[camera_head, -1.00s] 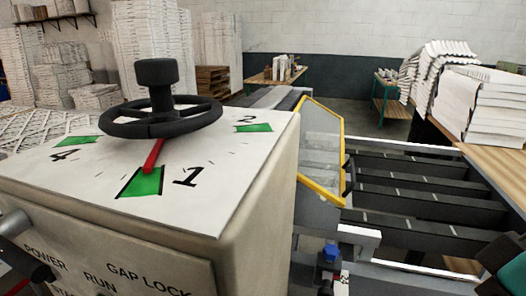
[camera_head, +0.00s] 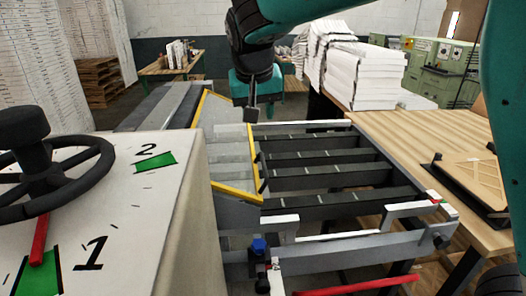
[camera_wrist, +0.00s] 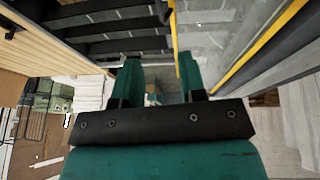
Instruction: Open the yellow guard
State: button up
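The yellow guard (camera_head: 256,160) is a yellow-framed clear panel, sloping beside the white control box. A small black handle (camera_head: 262,186) sits on its right edge. The guard's yellow edge also shows in the wrist view (camera_wrist: 174,42), and a second yellow edge runs at the upper right there. My gripper (camera_head: 250,115) hangs from above near the guard's upper right corner. In the wrist view my gripper (camera_wrist: 158,66) has its two teal fingers apart, with nothing held between them. The yellow edge passes behind the gap between them; I cannot tell whether they touch it.
The control box (camera_head: 160,215) with a black handwheel (camera_head: 50,170) stands at the left. Black slatted bars (camera_head: 335,175) lie right of the guard. A wooden table (camera_head: 420,140) with paper stacks (camera_head: 365,75) is at the right. A blue knob (camera_head: 259,246) sits below the guard.

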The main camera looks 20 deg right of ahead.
aim_at(263, 160)
jog(key=p+x, duration=0.2)
jog(key=x, duration=0.6)
jog(key=p+x, duration=0.3)
jog(key=x, duration=0.6)
jog(key=shift+w+d, duration=0.1)
jog(key=shift+d, duration=0.15)
jog(key=shift+c, duration=0.2)
grip_shut()
